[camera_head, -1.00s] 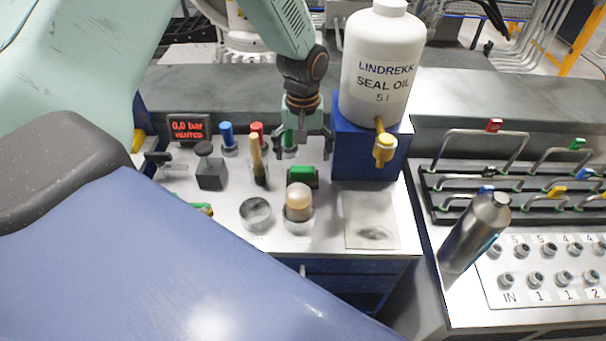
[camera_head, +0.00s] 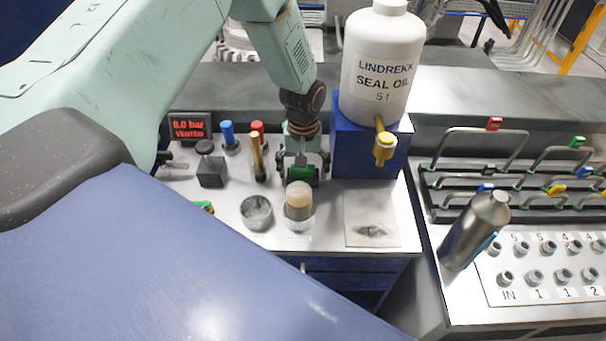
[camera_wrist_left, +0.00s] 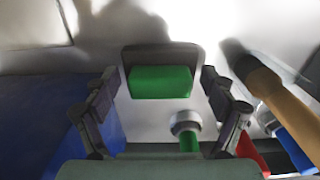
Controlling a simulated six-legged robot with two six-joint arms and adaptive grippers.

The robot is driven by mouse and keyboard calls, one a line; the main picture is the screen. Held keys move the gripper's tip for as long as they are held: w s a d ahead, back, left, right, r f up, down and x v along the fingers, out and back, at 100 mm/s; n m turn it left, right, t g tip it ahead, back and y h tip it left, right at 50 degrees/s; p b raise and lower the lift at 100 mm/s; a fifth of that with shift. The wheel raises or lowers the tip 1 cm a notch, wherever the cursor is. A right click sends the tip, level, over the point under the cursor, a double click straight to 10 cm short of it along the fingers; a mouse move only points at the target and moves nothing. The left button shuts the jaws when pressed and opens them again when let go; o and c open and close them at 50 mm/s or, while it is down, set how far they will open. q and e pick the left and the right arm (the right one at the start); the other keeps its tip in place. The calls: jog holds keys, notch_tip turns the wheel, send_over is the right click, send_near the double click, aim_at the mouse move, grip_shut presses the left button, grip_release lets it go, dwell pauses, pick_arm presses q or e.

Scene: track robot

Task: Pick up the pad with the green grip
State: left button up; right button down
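The pad with the green grip (camera_head: 303,173) stands on the white worktop, behind the round tan-topped piece; its dark body lies below the green block. In the left wrist view the green grip (camera_wrist_left: 160,82) is centred ahead of my gripper, with the dark pad behind it. My left gripper (camera_head: 303,165) is right above the pad, pointing down. In the left wrist view my left gripper (camera_wrist_left: 160,80) is open, one finger on each side of the green grip, with gaps showing. My right gripper is in neither view.
A blue block (camera_head: 362,150) carrying the seal oil bottle (camera_head: 382,65) stands close to the right. A wooden-handled brush (camera_head: 258,158), a black block (camera_head: 210,170), a glass dish (camera_head: 257,213) and a tan-topped piece (camera_head: 299,200) surround the pad. A grey sheet (camera_head: 370,215) lies front right.

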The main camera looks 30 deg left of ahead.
pick_arm(q)
jog(key=shift+a, duration=0.1)
jog(key=shift+c, duration=1.4)
jog(key=c, duration=0.4)
jog(key=shift+c, duration=0.2)
jog(key=shift+r, duration=0.1)
jog(key=shift+r, duration=0.2)
notch_tip(320, 180, up, 18)
jog(key=shift+f, duration=0.2)
